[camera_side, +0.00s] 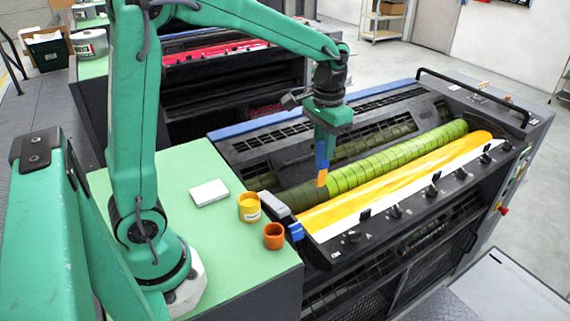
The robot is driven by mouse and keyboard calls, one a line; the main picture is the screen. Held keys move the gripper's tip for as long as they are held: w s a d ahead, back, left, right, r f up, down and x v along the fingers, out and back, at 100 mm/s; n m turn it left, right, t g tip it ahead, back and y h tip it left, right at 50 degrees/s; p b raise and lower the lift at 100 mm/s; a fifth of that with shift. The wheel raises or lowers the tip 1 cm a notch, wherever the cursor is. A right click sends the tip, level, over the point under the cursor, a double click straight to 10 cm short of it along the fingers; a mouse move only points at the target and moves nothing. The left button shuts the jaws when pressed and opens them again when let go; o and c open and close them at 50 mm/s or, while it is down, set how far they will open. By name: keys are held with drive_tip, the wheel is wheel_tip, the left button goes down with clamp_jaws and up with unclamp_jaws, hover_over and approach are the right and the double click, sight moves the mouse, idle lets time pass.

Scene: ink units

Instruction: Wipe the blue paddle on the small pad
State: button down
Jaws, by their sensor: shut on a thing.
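My gripper (324,138) is shut on the blue paddle (323,155) and holds it pointing down over the ink unit. The paddle's lower end is yellow-orange, and it hangs near the left end of the green roller. From this view I cannot tell whether it touches anything. The small pad (209,193) is white and lies flat on the green table top, to the left of the paddle and apart from it.
A yellow cup (249,207) and an orange cup (274,236) stand on the green table top (215,250) near its right edge. The ink unit has a green roller (400,160) and a yellow ink strip (400,184). The table is clear around the pad.

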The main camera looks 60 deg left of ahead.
drive_tip(key=s+a+f+n+h, duration=0.1)
drive_tip(key=s+a+f+n, duration=0.2)
drive_tip(key=s+a+n, duration=1.4)
drive_tip(key=shift+s+a+n+g, duration=0.4)
drive_tip(key=shift+s+a, duration=2.9)
drive_tip(key=shift+s, duration=0.2)
drive_tip(key=shift+f, duration=0.2)
drive_tip(key=shift+f, duration=2.7)
drive_tip(key=shift+w, duration=0.1)
